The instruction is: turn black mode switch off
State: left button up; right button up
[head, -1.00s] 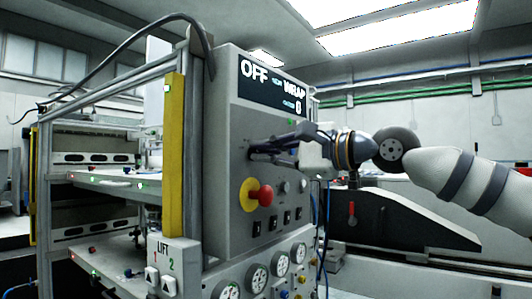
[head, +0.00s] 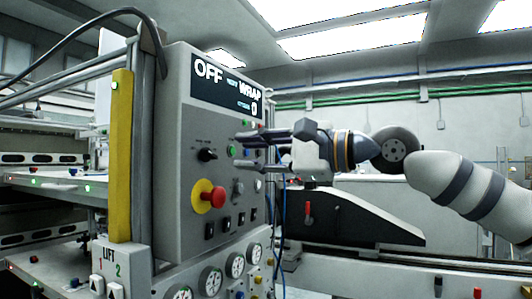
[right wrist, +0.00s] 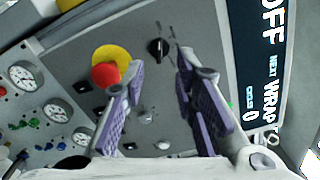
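The black mode switch (head: 207,155) is a small black rotary knob on the grey control panel (head: 190,110), left of my gripper in the head view. In the right wrist view the black knob (right wrist: 157,48) lies beyond and between the fingers. The display (head: 226,84) above it reads OFF, NEXT WRAP and 0. My right gripper (head: 240,152) is open and empty, in front of the panel and to the right of the knob; its fingers (right wrist: 158,85) stand apart in the right wrist view. My left gripper is not in view.
A red emergency button on a yellow disc (head: 210,197) sits below the knob. Small switches, several gauges (head: 210,280) and a LIFT box (head: 108,268) are lower down. A yellow post (head: 121,155) and rack shelves stand left.

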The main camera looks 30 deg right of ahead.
jog(key=v, duration=0.5)
